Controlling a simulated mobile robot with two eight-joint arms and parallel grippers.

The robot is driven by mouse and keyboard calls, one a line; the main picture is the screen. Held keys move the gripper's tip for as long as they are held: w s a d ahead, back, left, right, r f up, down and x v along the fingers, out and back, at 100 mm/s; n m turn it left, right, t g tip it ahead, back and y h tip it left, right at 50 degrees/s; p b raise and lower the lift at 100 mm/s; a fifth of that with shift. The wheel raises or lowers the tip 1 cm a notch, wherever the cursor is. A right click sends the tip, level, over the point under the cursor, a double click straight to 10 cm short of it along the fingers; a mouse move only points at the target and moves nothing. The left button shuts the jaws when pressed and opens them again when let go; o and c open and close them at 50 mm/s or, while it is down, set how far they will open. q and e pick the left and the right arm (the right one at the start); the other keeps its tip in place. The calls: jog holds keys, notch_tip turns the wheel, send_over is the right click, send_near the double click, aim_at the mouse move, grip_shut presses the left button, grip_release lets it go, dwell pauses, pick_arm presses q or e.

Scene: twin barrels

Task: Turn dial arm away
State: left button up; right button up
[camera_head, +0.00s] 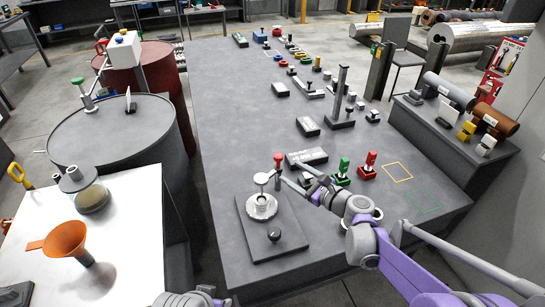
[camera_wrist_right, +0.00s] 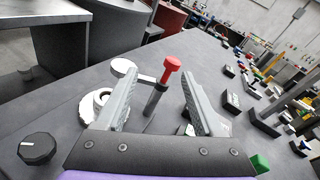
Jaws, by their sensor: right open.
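The dial (camera_head: 259,206) is a silver ribbed disc on a dark square base plate (camera_head: 252,238), near the front of the long grey table. Its arm carries a round pale disc at one end and an upright post with a red knob (camera_head: 278,160) at the other. My right gripper (camera_head: 291,174) is open at the red-knobbed post. In the right wrist view, the red knob (camera_wrist_right: 171,64) and its dark post stand between the two spread fingers (camera_wrist_right: 161,78), apart from both. The left finger partly hides the dial (camera_wrist_right: 93,104). My left gripper does not show.
A black knob (camera_head: 274,234) sits on the base plate in front of the dial. Green (camera_head: 342,170) and red (camera_head: 368,164) handled pieces stand to the right, behind my right forearm. A grey barrel (camera_head: 120,135) and a white table with an orange funnel (camera_head: 67,239) are left.

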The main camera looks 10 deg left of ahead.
aim_at(282, 159)
jog(key=w+m, duration=0.1)
jog(key=w+f+m+t, duration=0.1)
jog(key=w+m, duration=0.1)
jog(key=shift+w+a+f+m+y, duration=0.3)
jog(key=shift+f, duration=0.05)
jog(key=x, duration=1)
jog(key=shift+w+a+t, duration=0.15)
jog(key=shift+w+t, duration=0.15)
jog(key=shift+w, duration=0.05)
jog(key=shift+r, duration=0.1)
grip_shut()
dwell(0.5)
